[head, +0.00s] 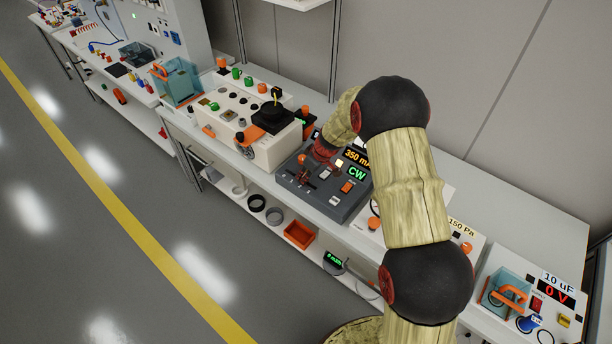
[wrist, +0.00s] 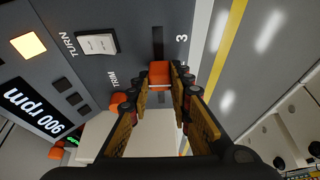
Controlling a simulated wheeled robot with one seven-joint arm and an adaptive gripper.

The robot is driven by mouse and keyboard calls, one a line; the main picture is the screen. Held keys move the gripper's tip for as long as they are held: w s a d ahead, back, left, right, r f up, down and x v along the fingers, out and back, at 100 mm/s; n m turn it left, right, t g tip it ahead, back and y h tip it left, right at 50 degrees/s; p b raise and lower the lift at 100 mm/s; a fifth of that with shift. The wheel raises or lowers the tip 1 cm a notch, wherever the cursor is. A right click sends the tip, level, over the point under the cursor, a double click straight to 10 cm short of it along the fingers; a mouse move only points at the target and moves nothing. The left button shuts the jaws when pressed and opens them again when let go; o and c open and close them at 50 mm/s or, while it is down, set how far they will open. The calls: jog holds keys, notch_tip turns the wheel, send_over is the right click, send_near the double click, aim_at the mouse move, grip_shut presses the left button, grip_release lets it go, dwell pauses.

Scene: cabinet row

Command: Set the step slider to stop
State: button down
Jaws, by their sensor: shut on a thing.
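The dark grey control panel (head: 345,200) stands on the bench in the head view, with lit displays reading 350 mA and CW. In the wrist view an orange slider knob (wrist: 160,72) sits in a dark slot (wrist: 157,40) on this panel, with a 3 printed beside the slot. My gripper (wrist: 161,82) is shut on the orange knob, one finger on each side. The fingers hide part of the slot and its other markings, so the stop mark cannot be read. In the head view my gripper (head: 303,178) is small and dark over the panel.
A white TURN rocker switch (wrist: 97,40) and an orange TRIM knob (wrist: 118,101) are near the slider. A cream machine (head: 250,130) stands left of the panel.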

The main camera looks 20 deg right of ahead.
jog(key=w+a, duration=0.1)
jog(key=w, duration=0.1)
jog(key=w+a, duration=0.3)
jog(key=w, duration=0.1)
jog(key=shift+w+a, duration=0.25)
jog(key=shift+a, duration=0.05)
jog(key=shift+r, duration=0.1)
jog(key=shift+w, duration=0.1)
jog(key=c, duration=2.1)
grip_release()
jog(key=shift+o, duration=1.3)
jog(key=shift+a, duration=0.1)
jog(key=shift+o, duration=1.1)
jog(key=v, duration=1.2)
